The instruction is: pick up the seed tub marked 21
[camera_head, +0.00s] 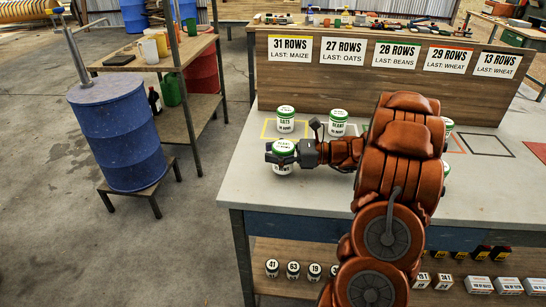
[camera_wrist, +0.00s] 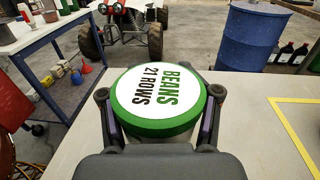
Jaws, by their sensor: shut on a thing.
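The seed tub marked 21 (camera_wrist: 157,100) fills the middle of the wrist view, its white lid with a green rim reading "BEANS 21 ROWS". My gripper (camera_wrist: 160,110) has one finger on each side of the tub, just below the rim, and is shut on it. The head view shows the same tub (camera_head: 283,167) at the left end of my arm, near the left front of the grey bench (camera_head: 262,188). My gripper (camera_head: 284,151) is around its upper part there. I cannot tell whether its base touches the bench.
An oats tub (camera_head: 285,122) stands just behind, and a beans tub (camera_head: 338,125) stands to the right of that. More tubs are partly hidden behind my arm. A board with row signs (camera_head: 290,48) closes the bench's back. A blue barrel (camera_head: 117,140) stands left, beyond a floor gap.

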